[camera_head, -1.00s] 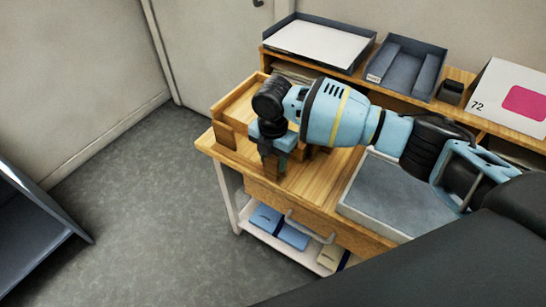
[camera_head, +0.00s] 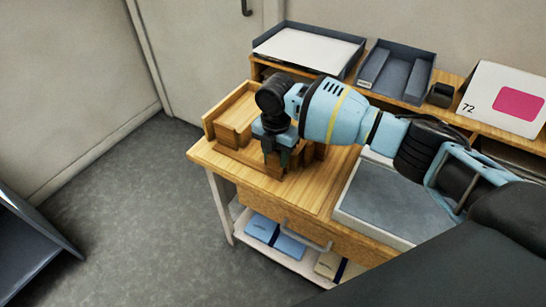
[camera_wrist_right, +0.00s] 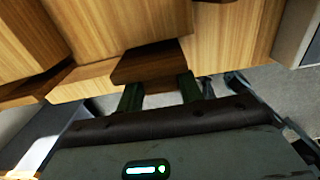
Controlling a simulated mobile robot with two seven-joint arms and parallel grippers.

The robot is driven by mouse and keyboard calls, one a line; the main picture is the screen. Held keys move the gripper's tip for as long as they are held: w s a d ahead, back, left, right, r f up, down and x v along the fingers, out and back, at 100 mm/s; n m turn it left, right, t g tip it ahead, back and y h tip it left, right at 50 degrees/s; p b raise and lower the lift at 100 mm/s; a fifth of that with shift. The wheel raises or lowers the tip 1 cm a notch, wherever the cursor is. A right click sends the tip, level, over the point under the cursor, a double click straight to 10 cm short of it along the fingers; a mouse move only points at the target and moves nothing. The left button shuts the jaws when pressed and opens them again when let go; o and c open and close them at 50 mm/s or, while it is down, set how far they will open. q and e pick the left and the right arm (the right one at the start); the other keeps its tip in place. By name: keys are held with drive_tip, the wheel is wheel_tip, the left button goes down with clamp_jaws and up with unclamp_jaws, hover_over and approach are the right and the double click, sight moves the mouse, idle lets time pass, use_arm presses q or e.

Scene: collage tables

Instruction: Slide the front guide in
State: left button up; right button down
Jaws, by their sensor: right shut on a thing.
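My right gripper (camera_head: 275,162) is over the left part of the wooden table (camera_head: 315,185), fingers pointing down. It is shut on a brown wooden piece, taken as the front guide (camera_wrist_right: 150,62), which also shows in the right wrist view between the two fingertips (camera_wrist_right: 160,94). In the head view the gripper hides most of this piece. Just beyond it stands a light wooden tray-like holder with a stack (camera_head: 240,112), and a brown wooden face (camera_head: 228,137) shows at its near left. Contact between guide and stack cannot be told. My left gripper is not in view.
A grey-lined white tray (camera_head: 392,200) lies right of the gripper. The table's front left is clear.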

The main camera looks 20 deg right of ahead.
drive_tip(key=c, duration=0.9)
unclamp_jaws()
drive_tip(key=shift+w+d, duration=0.15)
drive_tip(key=shift+d, duration=0.05)
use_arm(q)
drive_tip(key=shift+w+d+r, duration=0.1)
use_arm(e)
drive_tip(key=shift+r, duration=0.1)
wheel_tip(320, 180, up, 7)
drive_tip(key=shift+f, duration=0.15)
drive_tip(key=shift+a+r, duration=0.1)
drive_tip(key=shift+r, duration=0.45)
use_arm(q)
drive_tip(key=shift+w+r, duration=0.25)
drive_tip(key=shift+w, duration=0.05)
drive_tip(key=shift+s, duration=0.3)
use_arm(e)
drive_tip(key=shift+f, duration=0.1)
